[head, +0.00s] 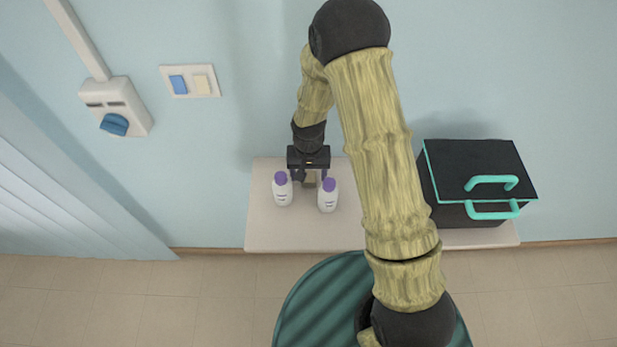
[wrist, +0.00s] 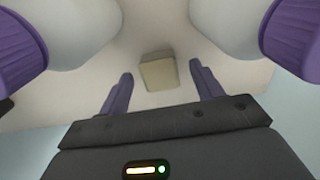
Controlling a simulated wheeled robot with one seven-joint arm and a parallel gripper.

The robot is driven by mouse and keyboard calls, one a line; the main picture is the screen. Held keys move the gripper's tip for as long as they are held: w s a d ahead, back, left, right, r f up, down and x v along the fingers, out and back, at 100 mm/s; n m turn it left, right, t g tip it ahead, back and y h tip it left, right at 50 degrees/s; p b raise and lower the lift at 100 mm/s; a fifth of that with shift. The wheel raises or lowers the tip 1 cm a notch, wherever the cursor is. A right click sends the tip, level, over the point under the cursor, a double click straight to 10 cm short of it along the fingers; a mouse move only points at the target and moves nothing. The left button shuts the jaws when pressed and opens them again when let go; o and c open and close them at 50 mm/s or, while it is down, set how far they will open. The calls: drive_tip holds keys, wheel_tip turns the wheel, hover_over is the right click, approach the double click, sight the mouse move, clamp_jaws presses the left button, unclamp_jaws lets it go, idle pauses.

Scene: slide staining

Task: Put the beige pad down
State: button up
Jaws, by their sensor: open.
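The beige pad (wrist: 158,73) is a small block, in the wrist view between and beyond my fingertips, with a gap on either side. It appears to rest on the pale shelf top (wrist: 90,98). In the head view the beige pad (head: 310,180) shows just below my gripper (head: 309,174), between two white bottles. My gripper is open, its two dark purple fingers (wrist: 161,70) spread apart, and nothing is between them in contact. How high the fingertips are above the shelf is hard to tell.
A white bottle with a purple cap stands to the left (head: 282,191) and another to the right (head: 328,197), both close to my gripper. A black box with teal handles (head: 470,175) stands further right. The shelf's left end (head: 262,222) is clear. The wall is close behind.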

sight(309, 176)
drive_tip(key=c, duration=1.1)
drive_tip(key=shift+r, duration=0.1)
drive_tip(key=shift+c, duration=0.2)
wheel_tip(309, 176, up, 10)
drive_tip(key=b, duration=0.2)
